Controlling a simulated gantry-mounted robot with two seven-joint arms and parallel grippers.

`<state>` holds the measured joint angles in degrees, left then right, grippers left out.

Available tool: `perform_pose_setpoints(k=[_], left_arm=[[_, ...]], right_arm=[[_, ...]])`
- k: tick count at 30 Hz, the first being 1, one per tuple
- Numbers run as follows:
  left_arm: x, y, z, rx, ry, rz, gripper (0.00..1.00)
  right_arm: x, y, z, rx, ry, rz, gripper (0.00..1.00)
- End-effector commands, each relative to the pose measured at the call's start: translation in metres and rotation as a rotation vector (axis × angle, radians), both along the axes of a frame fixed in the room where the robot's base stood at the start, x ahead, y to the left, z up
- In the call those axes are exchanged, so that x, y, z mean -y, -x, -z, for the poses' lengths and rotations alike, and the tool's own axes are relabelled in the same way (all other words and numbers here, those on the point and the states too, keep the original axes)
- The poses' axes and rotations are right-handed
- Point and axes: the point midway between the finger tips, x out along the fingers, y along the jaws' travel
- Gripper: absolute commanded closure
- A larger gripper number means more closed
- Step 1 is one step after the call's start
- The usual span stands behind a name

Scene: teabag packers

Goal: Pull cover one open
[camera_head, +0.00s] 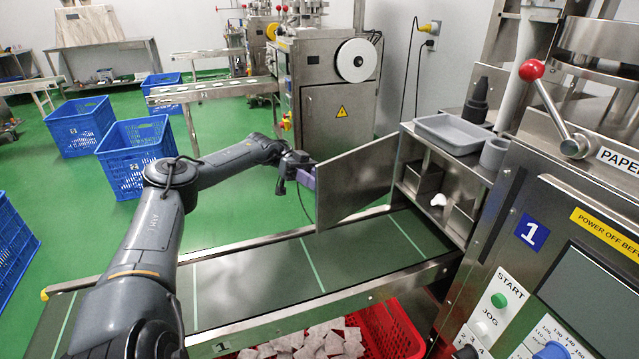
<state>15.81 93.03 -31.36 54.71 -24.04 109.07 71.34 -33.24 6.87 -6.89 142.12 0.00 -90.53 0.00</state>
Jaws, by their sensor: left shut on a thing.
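The cover (358,180) is a flat metal door panel in the head view, hinged on the front of the metal cabinet (440,168) and swung out over the conveyor. My left gripper (311,180) is shut on the cover's free left edge. Its fingertips are small and partly hidden by the panel and the gripper body. The cabinet's inside shows metal compartments and a small white object (438,200). My right gripper is not in view.
A conveyor belt (250,283) runs under the cover. A red crate (392,330) with several teabags stands below its front edge. A grey tray (453,132) sits on the cabinet. The machine with a red-knobbed lever (531,70) fills the right. Blue crates (135,150) stand left.

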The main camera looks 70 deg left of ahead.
Motion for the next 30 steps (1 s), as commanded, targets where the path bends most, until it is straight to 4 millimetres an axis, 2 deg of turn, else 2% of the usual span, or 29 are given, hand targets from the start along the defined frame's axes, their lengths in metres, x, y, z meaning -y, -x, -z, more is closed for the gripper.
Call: perform_pose_setpoints(k=[2, 3, 8, 20, 23, 29, 30], left_arm=[[0.0, 0.0, 0.001, -0.001, 0.001, 0.0, 1.0], [0.0, 0.0, 0.001, -0.001, 0.001, 0.0, 0.64], [0.0, 0.0, 0.0, -0.001, 0.001, 0.0, 0.4], [0.0, 0.0, -0.006, 0.001, 0.0, -0.001, 0.4], [0.0, 0.0, -0.016, 0.001, 0.0, -0.001, 0.4], [0.0, 0.0, -0.052, 0.001, 0.0, 0.0, 0.4], [0.01, -0.005, -0.055, 0.001, 0.004, 0.002, 0.4]], right_arm=[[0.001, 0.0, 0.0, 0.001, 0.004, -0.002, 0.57], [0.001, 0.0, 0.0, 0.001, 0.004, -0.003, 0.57], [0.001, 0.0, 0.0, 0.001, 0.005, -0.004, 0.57], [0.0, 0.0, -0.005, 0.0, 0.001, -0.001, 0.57], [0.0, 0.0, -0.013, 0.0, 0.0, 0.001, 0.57], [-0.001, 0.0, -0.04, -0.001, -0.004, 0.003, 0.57], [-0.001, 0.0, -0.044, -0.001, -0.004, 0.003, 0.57]])
